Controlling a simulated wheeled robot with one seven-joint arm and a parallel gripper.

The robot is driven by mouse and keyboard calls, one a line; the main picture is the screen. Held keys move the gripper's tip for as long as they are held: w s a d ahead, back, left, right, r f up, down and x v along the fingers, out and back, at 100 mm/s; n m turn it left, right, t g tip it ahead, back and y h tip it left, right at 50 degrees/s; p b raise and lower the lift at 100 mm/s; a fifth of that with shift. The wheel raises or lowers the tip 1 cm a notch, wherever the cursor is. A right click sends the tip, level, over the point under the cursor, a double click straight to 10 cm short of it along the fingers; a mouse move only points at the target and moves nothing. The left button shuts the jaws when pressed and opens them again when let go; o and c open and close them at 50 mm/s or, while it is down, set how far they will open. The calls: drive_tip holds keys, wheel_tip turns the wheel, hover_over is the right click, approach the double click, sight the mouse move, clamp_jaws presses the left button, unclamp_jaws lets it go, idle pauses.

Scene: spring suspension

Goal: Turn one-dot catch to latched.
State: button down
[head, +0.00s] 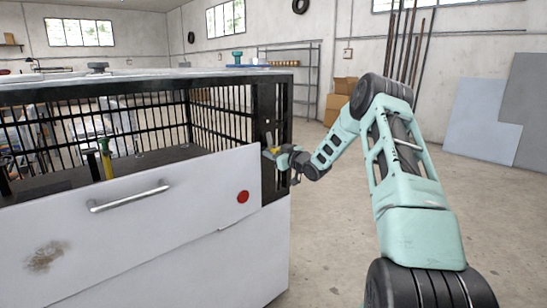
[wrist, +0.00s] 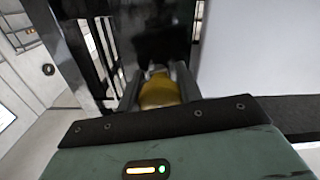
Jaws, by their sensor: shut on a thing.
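My gripper (head: 276,152) is at the right corner post of a cage-like cabinet, just above and beside the white front panel. In the wrist view its two fingers (wrist: 158,92) are closed on a yellow piece (wrist: 160,92), which I take to be the catch's handle. The yellow piece also shows small between the fingers in the head view (head: 274,150). I cannot tell whether the catch is latched.
The white front panel (head: 150,215) has a metal bar handle (head: 130,196) and a red round mark (head: 243,197). Black bars (head: 218,118) enclose the cabinet top. A yellow-and-green post (head: 106,158) stands inside. The floor (head: 330,240) right of the cabinet is clear.

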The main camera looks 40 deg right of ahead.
drive_tip(key=n+b, duration=0.1)
drive_tip(key=n, duration=0.1)
drive_tip(key=n+b, duration=0.1)
drive_tip(key=b, duration=0.1)
drive_tip(key=shift+f+n+b, duration=0.2)
drive_tip(key=shift+n+b, duration=0.1)
drive_tip(key=shift+n, duration=0.1)
drive_tip(key=n+b, duration=0.4)
drive_tip(key=b, duration=0.1)
drive_tip(key=n+b, duration=0.6)
drive_tip(key=shift+r+n+b, duration=0.15)
drive_tip(key=shift+n+b, duration=0.6)
drive_tip(key=shift+n, duration=0.15)
drive_tip(key=c, duration=0.9)
unclamp_jaws()
drive_tip(key=shift+r, duration=0.1)
drive_tip(key=shift+c, duration=0.2)
drive_tip(key=shift+s, duration=0.1)
drive_tip(key=s+p, duration=0.2)
drive_tip(key=s, duration=1.5)
drive_tip(key=shift+s+a, duration=0.15)
drive_tip(key=shift+a, duration=0.2)
